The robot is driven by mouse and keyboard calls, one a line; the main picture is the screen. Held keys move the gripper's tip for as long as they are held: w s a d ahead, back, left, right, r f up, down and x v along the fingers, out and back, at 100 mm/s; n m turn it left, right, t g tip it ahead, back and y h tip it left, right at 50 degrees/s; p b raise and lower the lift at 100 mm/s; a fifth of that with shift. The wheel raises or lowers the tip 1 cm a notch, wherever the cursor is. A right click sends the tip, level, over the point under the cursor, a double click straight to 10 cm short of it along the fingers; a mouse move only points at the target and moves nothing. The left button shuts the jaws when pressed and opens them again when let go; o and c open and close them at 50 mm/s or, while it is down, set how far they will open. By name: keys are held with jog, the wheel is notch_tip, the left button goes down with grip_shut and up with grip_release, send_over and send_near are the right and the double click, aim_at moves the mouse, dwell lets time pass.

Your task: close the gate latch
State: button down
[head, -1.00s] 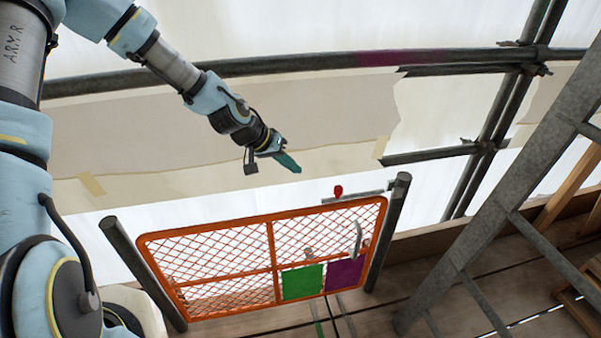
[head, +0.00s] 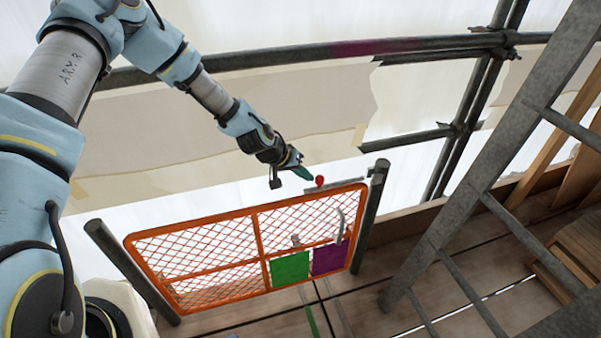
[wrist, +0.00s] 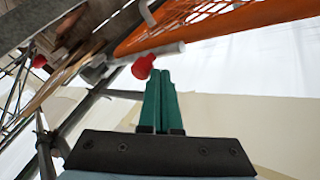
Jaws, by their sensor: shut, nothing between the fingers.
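The orange mesh gate (head: 215,245) stands between two dark posts, with a green panel (head: 289,269) and a purple panel (head: 330,257) low on its right side. The latch is a grey bar with a red knob (head: 319,181) at the gate's top right, by the right post (head: 371,215). In the wrist view the red knob (wrist: 143,66) is just beyond the fingertips, and the grey bar (wrist: 160,52) runs beside it. My gripper (head: 306,173) is shut and empty, with green fingers that also show in the wrist view (wrist: 162,75). I cannot tell whether the tips touch the knob.
A grey metal ladder (head: 475,175) leans at the right. Scaffold tubes (head: 410,45) cross behind, in front of pale sheeting. A second red knob (wrist: 39,61) shows at the left of the wrist view. The plank floor is below.

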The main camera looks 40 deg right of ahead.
jog(key=d, duration=0.1)
jog(key=s+d+b, duration=0.1)
jog(key=d+b, duration=0.1)
jog(key=d, duration=0.1)
jog(key=shift+s+f, duration=0.15)
jog(key=shift+s, duration=0.15)
jog(key=shift+s+d+r, duration=0.15)
jog(key=shift+d+r, duration=0.05)
jog(key=shift+d, duration=0.3)
jog(key=shift+b, duration=0.3)
